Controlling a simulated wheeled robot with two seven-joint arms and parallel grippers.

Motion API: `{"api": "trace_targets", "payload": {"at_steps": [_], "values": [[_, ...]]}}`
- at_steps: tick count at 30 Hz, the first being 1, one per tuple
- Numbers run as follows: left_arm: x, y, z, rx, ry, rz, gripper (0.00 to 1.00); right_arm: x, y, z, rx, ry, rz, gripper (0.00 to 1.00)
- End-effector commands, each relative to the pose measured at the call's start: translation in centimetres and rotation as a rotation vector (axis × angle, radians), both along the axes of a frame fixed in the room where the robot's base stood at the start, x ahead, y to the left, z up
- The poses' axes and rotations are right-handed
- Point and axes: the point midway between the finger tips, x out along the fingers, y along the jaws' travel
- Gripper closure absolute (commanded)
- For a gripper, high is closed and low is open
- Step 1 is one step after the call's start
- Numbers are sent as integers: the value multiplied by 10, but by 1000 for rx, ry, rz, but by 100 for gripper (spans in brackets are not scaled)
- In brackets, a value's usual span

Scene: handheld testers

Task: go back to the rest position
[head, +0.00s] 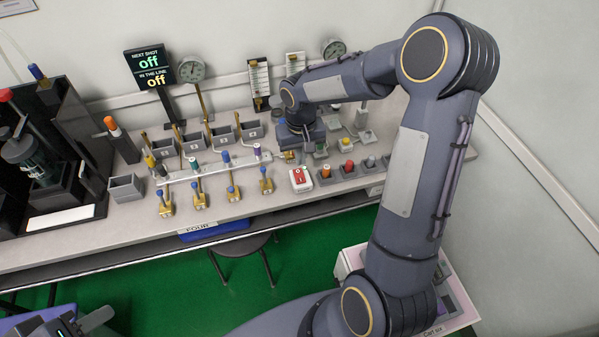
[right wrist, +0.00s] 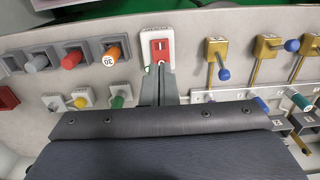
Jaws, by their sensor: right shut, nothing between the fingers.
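My right arm reaches over the bench from the right in the head view. Its gripper (right wrist: 160,78) shows in the right wrist view with its fingers together and nothing between them. The fingertips are at the near edge of a red rocker switch in a white housing (right wrist: 158,46); I cannot tell whether they touch it. My left gripper (head: 92,320) is at the bottom left corner of the head view, partly cut off, away from the bench.
A row of brass valves with blue knobs (head: 199,200) and a pale rail (head: 210,168) lie left of the switch. Grey sockets with coloured plugs (head: 347,168) lie to its right. A display sign (head: 150,67) and gauges stand behind. Green floor (head: 300,260) shows in front.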

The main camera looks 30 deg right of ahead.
Motion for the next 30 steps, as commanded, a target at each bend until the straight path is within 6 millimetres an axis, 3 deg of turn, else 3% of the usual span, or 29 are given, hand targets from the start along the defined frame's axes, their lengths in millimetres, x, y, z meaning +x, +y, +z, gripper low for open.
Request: {"api": "trace_targets", "payload": {"at_steps": [11, 16, 20, 24, 30], "values": [[0, 0, 0, 0, 0, 0, 60, -1, 0, 1, 1, -1, 0, 100], [0, 0, 0, 0, 0, 0, 60, -19, 1, 31, 20, -47, 3, 100], [0, 0, 0, 0, 0, 0, 60, -58, 8, 74, 61, -125, 12, 100], [0, 0, -1, 0, 0, 0, 60, -110, 21, 109, 123, -226, 26, 100], [0, 0, -1, 0, 0, 0, 60, -177, 47, 130, 222, -381, 53, 100]]}}
